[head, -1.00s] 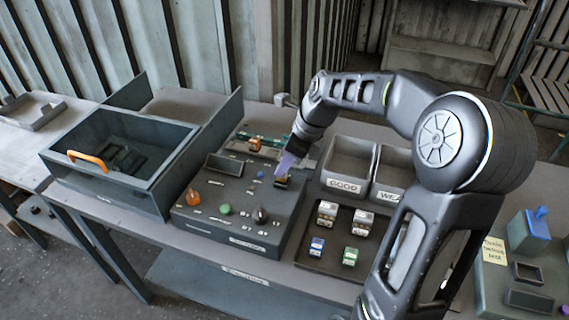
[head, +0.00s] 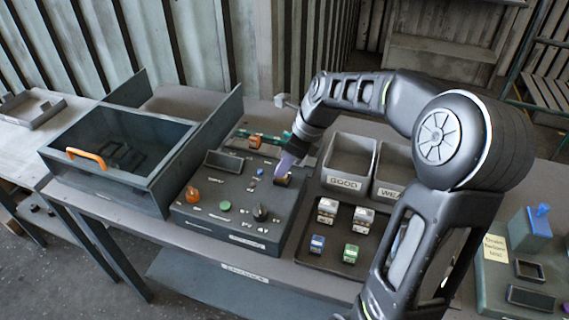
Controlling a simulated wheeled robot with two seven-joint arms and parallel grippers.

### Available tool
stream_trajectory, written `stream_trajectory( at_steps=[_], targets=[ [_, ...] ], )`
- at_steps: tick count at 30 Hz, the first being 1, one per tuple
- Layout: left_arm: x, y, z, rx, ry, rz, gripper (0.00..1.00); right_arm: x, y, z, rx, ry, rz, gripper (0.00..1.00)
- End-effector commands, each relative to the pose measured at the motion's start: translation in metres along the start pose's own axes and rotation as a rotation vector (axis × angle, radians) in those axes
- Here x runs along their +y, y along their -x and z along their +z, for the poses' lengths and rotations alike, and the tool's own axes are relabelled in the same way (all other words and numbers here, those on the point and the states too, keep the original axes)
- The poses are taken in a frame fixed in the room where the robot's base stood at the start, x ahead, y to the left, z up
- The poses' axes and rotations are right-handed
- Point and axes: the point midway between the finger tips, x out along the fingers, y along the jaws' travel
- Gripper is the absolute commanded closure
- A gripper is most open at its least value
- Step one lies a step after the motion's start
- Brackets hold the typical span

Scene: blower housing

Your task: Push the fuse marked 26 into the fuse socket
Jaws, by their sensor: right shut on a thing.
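My right gripper (head: 284,170) is at the back right of a dark grey control panel (head: 232,236), pointing down. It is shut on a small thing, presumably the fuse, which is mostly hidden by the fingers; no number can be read. A small brownish block (head: 283,181) shows right under the fingertips, at the socket's likely place. I cannot tell whether it is the fuse or the socket, nor how deep the fuse sits. My left gripper is not in view.
The panel carries an orange knob (head: 192,193), a green button (head: 225,207) and a black knob (head: 261,213). An open-topped box with an orange handle (head: 87,157) stands left. Right are a bin marked GOOD (head: 343,184) and a tray (head: 336,256) with several small blocks.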

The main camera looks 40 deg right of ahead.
Motion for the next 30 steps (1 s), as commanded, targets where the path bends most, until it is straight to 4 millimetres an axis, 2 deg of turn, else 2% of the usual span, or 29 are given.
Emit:
stream_trajectory(
  at_steps=[14, 15, 21, 24, 30],
  targets=[
    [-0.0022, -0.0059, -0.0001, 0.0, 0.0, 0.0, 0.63, 0.0, -0.0096, -0.0041, 0.0, 0.0, 0.0, 1.0],
    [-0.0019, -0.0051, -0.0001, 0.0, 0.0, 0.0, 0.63, 0.0, -0.0087, -0.0037, 0.0, 0.0, 0.0, 0.81],
    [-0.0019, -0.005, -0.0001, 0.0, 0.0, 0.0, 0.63, 0.0, -0.0086, -0.0037, 0.0, 0.0, 0.0, 0.65],
    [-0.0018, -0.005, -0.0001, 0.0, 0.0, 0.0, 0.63, 0.0, -0.0086, -0.0036, 0.0, 0.0, 0.0, 0.59],
    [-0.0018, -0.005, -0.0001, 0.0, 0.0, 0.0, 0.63, 0.0, -0.0085, -0.0036, 0.0, 0.0, 0.0, 0.59]
  ],
)
